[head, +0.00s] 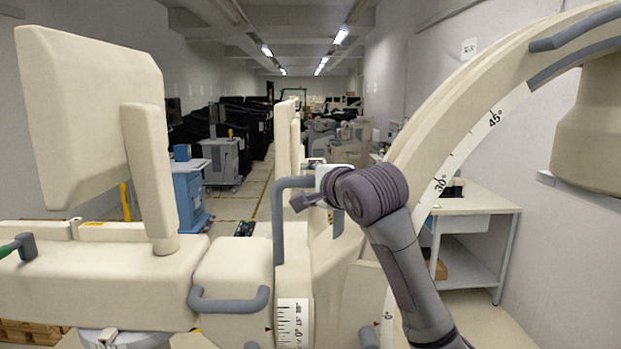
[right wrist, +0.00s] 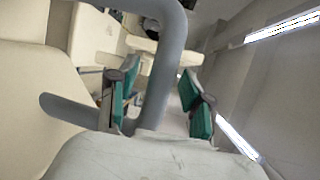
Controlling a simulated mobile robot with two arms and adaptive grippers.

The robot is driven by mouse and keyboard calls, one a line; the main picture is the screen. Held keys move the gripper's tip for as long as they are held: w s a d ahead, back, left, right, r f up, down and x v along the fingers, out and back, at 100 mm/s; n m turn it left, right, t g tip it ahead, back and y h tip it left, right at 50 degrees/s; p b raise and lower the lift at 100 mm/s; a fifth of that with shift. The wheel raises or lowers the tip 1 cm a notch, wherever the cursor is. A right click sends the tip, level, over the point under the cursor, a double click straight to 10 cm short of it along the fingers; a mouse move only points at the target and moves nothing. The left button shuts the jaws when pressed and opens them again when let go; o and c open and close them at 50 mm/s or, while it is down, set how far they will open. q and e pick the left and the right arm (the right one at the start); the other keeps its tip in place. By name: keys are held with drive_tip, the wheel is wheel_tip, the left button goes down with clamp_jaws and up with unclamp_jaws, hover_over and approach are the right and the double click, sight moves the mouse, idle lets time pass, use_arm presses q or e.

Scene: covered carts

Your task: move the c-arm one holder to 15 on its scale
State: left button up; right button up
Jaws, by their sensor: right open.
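The cream c-arm one has a holder block (head: 232,268) with a low grey handle (head: 228,302) and a tall grey bar handle (head: 279,225) beside it. A white scale strip (head: 293,322) with black ticks and numbers including 0 and 15 stands below. A small red pointer is at its left edge, near the 0. My right gripper (head: 325,192) is at the top of the tall handle, partly hidden by my wrist. In the right wrist view the open gripper (right wrist: 158,100) has green pads on both sides of the grey bar (right wrist: 165,70), with visible gaps.
The large curved arc (head: 455,120) with 30° and 45° marks rises at right. A monitor-like panel (head: 90,110) stands at left. A white table (head: 470,205) is behind the arc. A blue cart (head: 188,195) and grey cart (head: 222,160) stand beyond, along an open aisle.

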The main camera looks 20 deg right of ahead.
clamp_jaws()
idle(0.3)
drive_tip(key=shift+f, duration=0.15)
